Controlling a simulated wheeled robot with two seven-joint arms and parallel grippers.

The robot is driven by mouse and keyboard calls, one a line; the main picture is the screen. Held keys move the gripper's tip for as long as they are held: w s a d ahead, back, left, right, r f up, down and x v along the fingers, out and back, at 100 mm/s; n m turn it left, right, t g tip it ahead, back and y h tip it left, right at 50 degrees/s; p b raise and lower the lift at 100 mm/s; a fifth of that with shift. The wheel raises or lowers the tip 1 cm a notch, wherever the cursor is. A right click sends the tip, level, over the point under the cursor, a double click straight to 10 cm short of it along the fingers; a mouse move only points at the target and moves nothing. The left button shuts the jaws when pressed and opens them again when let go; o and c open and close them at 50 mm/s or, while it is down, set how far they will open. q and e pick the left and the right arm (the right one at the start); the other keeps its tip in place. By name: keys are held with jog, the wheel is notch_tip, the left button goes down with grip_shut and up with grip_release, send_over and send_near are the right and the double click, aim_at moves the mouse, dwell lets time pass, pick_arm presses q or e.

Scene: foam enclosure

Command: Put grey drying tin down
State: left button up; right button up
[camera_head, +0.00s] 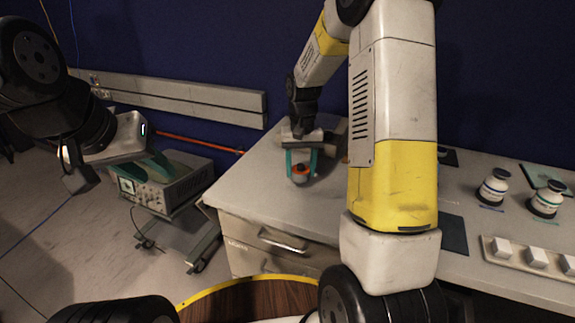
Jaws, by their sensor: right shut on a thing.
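My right gripper (302,174) reaches down over the left part of the grey bench. Its teal fingers are closed on the sides of a small round thing, the drying tin (300,171), which shows an orange part and a greyish lower part. The tin is at or close to the bench top; I cannot tell whether it touches. My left gripper (165,168) hangs at the left, off the bench, in front of an instrument on a trolley. Its teal fingers show against that instrument, and their gap is unclear.
The grey bench (265,185) has clear room left of the tin. White bottles (494,186) (546,201), dark mats (453,235) and a white block rack (530,258) are at the right. The trolley instrument (185,185) stands left. A round wooden top (250,302) is in front.

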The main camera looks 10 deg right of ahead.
aim_at(297, 176)
jog(key=shift+w+a+f, duration=0.1)
jog(key=shift+w+a, duration=0.35)
jog(key=shift+w, duration=0.25)
jog(key=shift+f, duration=1.75)
jog(key=shift+f, duration=0.15)
jog(key=o, duration=1.4)
